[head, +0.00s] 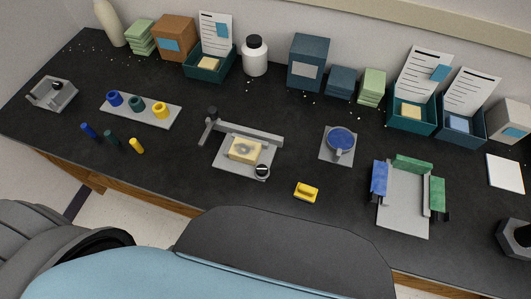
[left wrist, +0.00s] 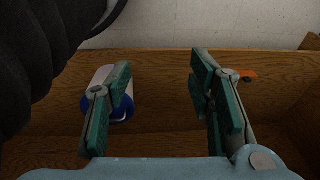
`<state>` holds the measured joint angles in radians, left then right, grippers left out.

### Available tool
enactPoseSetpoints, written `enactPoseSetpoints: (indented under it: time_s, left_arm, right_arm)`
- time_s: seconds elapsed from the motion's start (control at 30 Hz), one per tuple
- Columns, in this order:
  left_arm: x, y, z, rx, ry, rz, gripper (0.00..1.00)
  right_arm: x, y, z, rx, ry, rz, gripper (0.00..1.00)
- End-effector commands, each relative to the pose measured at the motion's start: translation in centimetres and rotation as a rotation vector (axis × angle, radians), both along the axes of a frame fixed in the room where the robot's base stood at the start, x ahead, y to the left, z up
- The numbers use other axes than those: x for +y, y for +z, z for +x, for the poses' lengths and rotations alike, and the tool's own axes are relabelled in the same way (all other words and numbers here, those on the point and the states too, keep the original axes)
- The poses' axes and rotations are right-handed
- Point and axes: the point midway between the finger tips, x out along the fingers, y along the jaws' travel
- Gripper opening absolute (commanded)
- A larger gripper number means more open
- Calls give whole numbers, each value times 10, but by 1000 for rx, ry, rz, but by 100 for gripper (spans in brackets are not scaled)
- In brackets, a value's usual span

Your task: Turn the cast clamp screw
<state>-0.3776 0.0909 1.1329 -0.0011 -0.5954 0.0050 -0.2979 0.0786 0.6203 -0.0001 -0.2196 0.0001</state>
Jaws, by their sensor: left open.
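A cream-yellow cast block (head: 244,149) sits on a grey clamp fixture (head: 227,173) in the middle of the dark worktop in the head view. A grey bar runs behind the cast. A black round knob with a pale top (head: 262,171) stands at the fixture's front right corner; it looks like the clamp screw. My left gripper (left wrist: 162,90) shows only in the left wrist view. Its teal-padded fingers are wide apart with nothing between them, in front of brown wood panels. It is away from the fixture. My right gripper is in neither view.
A grey plate with coloured rings (head: 141,110) lies left of the fixture. A yellow block (head: 306,191), a blue round dish (head: 341,139) and a green-and-blue fixture (head: 404,208) stand to the right. Boxes and trays line the back. A blue-and-white object (left wrist: 122,106) is partly hidden behind a finger.

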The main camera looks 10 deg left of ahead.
Motion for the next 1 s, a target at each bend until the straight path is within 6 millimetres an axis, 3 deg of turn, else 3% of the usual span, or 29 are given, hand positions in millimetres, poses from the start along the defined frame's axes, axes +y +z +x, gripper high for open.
enactPoseSetpoints:
  time_s: [0.03, 0.13, 0.37, 0.47, 0.5, 0.77, 0.9, 1.0]
  left_arm:
    - [-1, 39, 21, -24, -7, 1, 48]
    - [-6, 99, 52, -53, -18, 3, 48]
    - [-16, 219, 84, -107, -21, 0, 48]
    - [-26, 276, 100, -128, 81, -55, 48]
    - [-33, 288, 113, -121, 192, -111, 48]
    - [-69, 314, 195, 59, 905, -408, 48]
    - [-86, 346, 234, 206, 1251, -494, 48]
    - [-94, 368, 253, 295, 1431, -517, 48]
  right_arm:
    - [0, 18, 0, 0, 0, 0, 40]
    - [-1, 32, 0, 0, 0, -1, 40]
    - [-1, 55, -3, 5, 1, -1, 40]
    - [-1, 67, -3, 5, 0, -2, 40]
    - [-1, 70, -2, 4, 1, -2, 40]
    - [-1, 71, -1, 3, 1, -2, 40]
    - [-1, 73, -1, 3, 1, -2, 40]
    - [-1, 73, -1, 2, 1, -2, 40]
